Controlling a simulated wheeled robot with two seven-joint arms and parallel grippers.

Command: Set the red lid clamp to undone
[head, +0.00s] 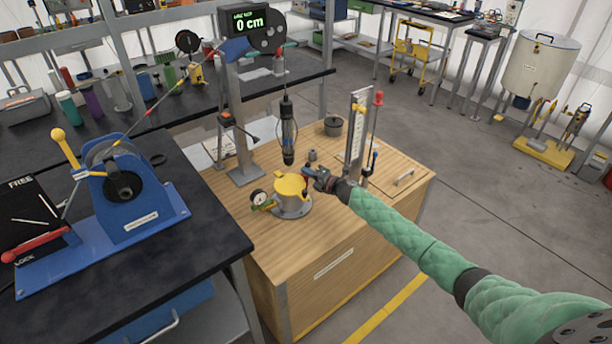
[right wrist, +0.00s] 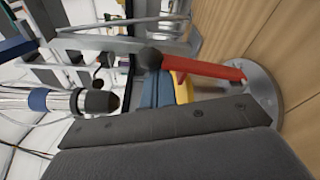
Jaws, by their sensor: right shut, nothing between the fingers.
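The yellow-lidded pot (head: 291,186) stands on a round metal base on the wooden cabinet top. The red lid clamp (right wrist: 208,69) shows in the right wrist view as a red lever with a black knob, beside the pot's metal flange (right wrist: 265,92). In the head view the clamp is mostly hidden at my gripper. My right gripper (head: 315,177) is shut and empty, close to the right side of the pot. Its dark grey body fills the bottom of the wrist view, and I cannot tell whether it touches the lever. My left gripper is not in view.
A black cylindrical tool (head: 288,130) hangs just behind the pot. A gauge (head: 259,198) sits at its left. A post with a scale (head: 355,130) and red knob stands behind my right arm. A blue winch (head: 120,185) is on the left bench. The cabinet's front top is clear.

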